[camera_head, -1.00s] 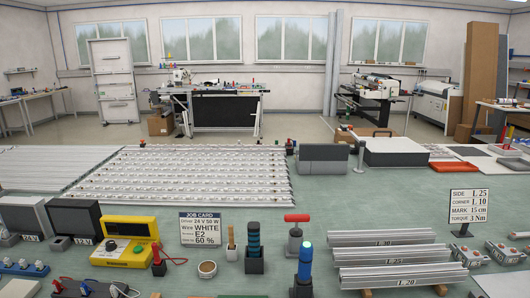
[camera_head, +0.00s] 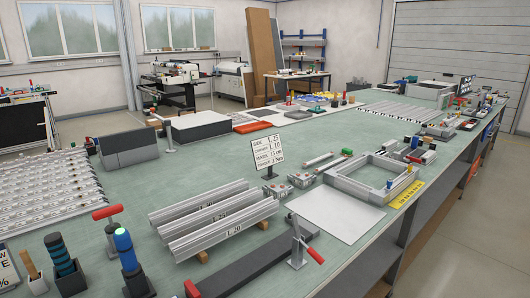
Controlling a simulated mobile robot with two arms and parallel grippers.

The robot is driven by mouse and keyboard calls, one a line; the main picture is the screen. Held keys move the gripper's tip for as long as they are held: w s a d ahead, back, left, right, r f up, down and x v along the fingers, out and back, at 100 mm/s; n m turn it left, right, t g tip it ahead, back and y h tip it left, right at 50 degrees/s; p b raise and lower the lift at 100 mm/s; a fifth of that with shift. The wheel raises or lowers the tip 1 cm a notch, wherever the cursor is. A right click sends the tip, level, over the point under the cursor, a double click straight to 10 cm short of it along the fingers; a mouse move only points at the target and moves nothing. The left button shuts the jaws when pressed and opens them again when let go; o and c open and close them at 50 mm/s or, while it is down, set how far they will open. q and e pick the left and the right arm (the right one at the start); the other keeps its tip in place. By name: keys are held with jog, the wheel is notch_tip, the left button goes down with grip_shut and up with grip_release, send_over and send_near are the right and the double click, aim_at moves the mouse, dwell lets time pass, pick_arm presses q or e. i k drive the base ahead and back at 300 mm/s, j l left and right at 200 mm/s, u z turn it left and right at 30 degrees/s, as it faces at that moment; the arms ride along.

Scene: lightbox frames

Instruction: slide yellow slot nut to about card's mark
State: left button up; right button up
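The card (camera_head: 267,154) stands on the green bench and reads SIDE L 25, CORNER L 10, MARK 15 cm, TORQUE 3 Nm. A grey aluminium frame (camera_head: 345,184) lies right of it, with small blue and yellow pieces at its right side. A yellow strip with dark markings (camera_head: 405,195) lies along the frame's right front. I cannot make out for certain which small yellow piece is the slot nut. Neither of my grippers is in view.
Aluminium profiles (camera_head: 213,213) marked L 30, L 25 and L 20 rest on wooden blocks. A red-handled clamp (camera_head: 300,245) stands near the front edge, beside a dark bar (camera_head: 255,262). A white sheet (camera_head: 335,212) lies before the frame. Blue-topped tools (camera_head: 125,245) stand at front left.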

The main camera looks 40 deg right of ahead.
aim_at(410, 167)
jog(key=z, duration=2.3)
